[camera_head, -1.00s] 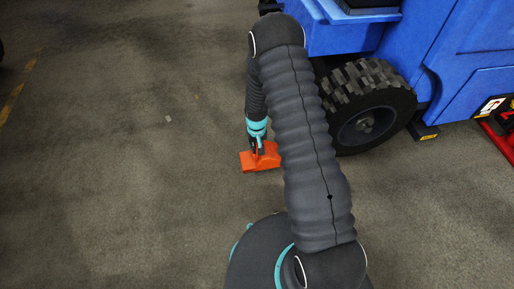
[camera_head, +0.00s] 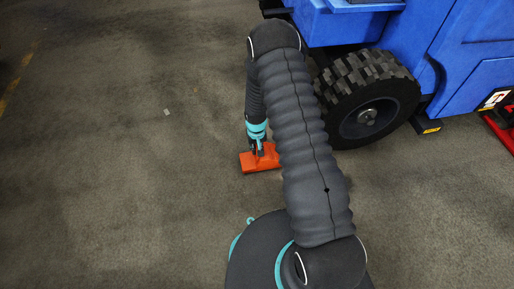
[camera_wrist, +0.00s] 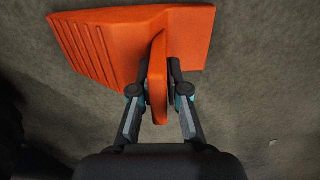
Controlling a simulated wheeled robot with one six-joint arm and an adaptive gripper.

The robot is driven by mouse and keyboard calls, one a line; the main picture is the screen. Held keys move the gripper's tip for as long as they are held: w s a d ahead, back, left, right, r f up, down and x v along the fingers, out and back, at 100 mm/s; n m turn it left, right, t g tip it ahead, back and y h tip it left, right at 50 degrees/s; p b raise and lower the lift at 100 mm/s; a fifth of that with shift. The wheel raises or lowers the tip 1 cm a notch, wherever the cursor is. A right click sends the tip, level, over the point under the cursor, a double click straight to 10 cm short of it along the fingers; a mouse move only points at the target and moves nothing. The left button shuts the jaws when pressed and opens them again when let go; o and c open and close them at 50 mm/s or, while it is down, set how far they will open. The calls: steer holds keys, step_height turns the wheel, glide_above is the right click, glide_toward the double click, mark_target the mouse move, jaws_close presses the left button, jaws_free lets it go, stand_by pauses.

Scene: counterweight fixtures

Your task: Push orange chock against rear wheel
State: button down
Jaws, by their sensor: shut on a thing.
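The orange chock (camera_head: 257,161) is on or just above the grey floor, left of the rear wheel (camera_head: 368,103). It also shows in the wrist view (camera_wrist: 105,48), with its ridged slope toward the left and its handle (camera_wrist: 158,85) standing up in the middle. My gripper (camera_wrist: 161,75) is shut on the chock's handle, one finger on each side. In the head view my gripper (camera_head: 257,149) is partly hidden, and my arm covers the space between the chock and the wheel. The wheel is black with a chunky tread, under the blue vehicle (camera_head: 450,50).
A red object (camera_head: 500,128) lies on the floor at the right edge, beside the vehicle. A black bracket with a yellow label (camera_head: 430,129) hangs low right of the wheel. The floor to the left (camera_head: 110,150) is clear, with a faded yellow line (camera_head: 14,88).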

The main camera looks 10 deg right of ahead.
steer(key=shift+f+b, duration=0.35)
steer(key=shift+b, duration=0.1)
stand_by(0.7)
steer(key=c, duration=1.1)
jaws_free()
